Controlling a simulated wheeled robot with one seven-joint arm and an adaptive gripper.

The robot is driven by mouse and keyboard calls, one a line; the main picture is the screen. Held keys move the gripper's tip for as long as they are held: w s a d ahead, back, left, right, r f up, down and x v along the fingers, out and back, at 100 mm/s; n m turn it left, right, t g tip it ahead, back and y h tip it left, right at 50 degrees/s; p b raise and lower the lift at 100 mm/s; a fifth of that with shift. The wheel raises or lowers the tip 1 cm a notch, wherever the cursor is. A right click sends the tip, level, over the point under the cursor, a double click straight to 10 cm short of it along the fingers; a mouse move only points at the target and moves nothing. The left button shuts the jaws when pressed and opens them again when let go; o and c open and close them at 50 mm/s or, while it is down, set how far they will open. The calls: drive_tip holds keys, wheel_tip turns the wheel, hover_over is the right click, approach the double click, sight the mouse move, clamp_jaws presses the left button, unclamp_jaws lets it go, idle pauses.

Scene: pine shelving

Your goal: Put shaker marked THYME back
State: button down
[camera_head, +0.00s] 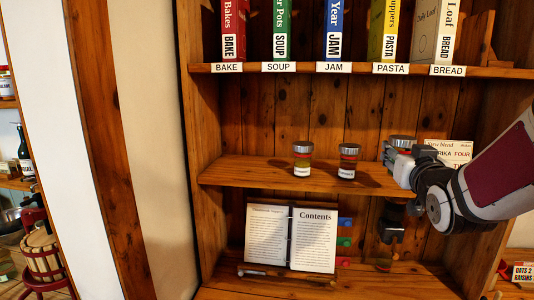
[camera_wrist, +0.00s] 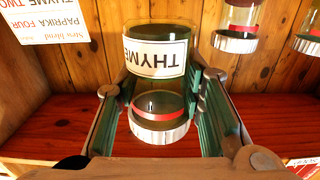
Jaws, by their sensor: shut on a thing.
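The THYME shaker (camera_wrist: 155,58) has greenish glass, a white label, a red band and a silver lid. It appears upside down in the wrist view. My gripper (camera_head: 399,158) is shut on it, with one finger on each side of the jar in the wrist view (camera_wrist: 158,105). In the head view only the shaker's lid (camera_head: 403,140) shows clearly above the gripper; its body is hidden. The gripper is at the right part of the middle shelf (camera_head: 245,171). Whether the shaker touches the shelf I cannot tell.
Two similar shakers, one at left (camera_head: 302,160) and one nearer (camera_head: 348,161), stand left of my gripper. A blend card (camera_head: 455,152) stands behind it. An open book (camera_head: 291,238) and a black object (camera_head: 391,222) are below.

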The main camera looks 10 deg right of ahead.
drive_tip(key=w+d, duration=0.1)
drive_tip(key=w, duration=0.1)
drive_tip(key=w+d, duration=0.3)
drive_tip(key=w, duration=0.2)
drive_tip(key=shift+d+f+p, duration=0.25)
drive_tip(key=shift+f+p, duration=0.1)
drive_tip(key=shift+f, duration=0.05)
drive_tip(key=shift+w+d+f+p, duration=0.1)
drive_tip(key=shift+w+f+p, duration=0.05)
drive_tip(key=shift+f, duration=0.75)
drive_tip(key=shift+w+f+p, duration=0.1)
drive_tip(key=shift+f+p, duration=0.05)
drive_tip(key=shift+f, duration=0.75)
drive_tip(key=shift+f, duration=0.1)
drive_tip(key=c, duration=1.1)
unclamp_jaws()
